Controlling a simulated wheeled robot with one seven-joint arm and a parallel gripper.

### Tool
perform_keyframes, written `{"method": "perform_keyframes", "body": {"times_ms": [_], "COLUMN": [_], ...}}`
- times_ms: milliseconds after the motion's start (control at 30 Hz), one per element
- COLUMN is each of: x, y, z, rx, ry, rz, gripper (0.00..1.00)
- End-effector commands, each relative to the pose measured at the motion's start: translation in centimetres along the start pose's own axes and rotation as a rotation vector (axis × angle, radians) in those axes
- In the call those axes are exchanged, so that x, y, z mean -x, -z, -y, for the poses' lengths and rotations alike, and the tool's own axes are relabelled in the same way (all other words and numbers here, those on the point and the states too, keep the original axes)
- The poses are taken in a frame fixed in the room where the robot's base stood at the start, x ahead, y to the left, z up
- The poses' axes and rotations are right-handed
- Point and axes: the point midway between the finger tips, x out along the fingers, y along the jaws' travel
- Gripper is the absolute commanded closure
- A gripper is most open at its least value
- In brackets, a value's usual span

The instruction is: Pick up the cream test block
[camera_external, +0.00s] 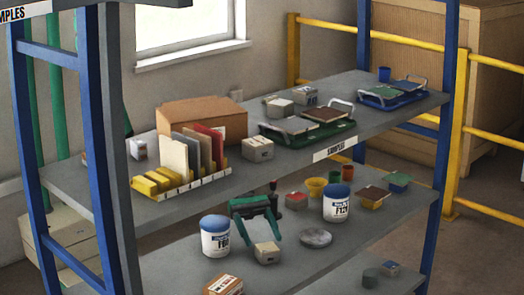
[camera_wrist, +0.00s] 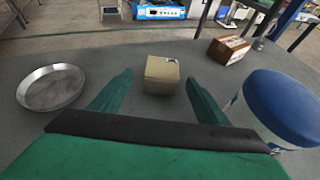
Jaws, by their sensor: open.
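A small cream block (camera_external: 266,254) sits on the lower grey shelf, with a dark mark on its top. In the wrist view the cream block (camera_wrist: 161,74) lies straight ahead, between the lines of the two green fingers and near their tips. My gripper (camera_external: 258,240) is open and empty over the shelf, fingers pointing down beside the block. In the wrist view my gripper (camera_wrist: 158,82) shows a gap on both sides of the block. I cannot tell whether the tips reach past its front.
A blue-lidded white tub (camera_external: 215,240) stands close left of my gripper; its lid (camera_wrist: 285,105) is near my right finger in the wrist view. A round metal dish (camera_external: 316,238) lies opposite. A brown box (camera_external: 223,285), another tub (camera_external: 336,205) and the upper shelf (camera_external: 290,165) are nearby.

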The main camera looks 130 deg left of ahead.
Motion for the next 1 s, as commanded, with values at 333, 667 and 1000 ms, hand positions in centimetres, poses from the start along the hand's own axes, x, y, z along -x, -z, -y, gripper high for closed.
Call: {"method": "perform_keyframes", "body": {"times_ms": [333,667,1000], "x": [-2.9,-6.4,-6.5], "y": [-0.1,-0.2,-0.2], "z": [0.2,0.3,0.3], "rx": [-0.002,-0.001,-0.002], "ry": [0.001,-0.001,-0.001], "rz": [-0.001,-0.001,-0.001], "gripper": [0.31,0.31,0.58]}}
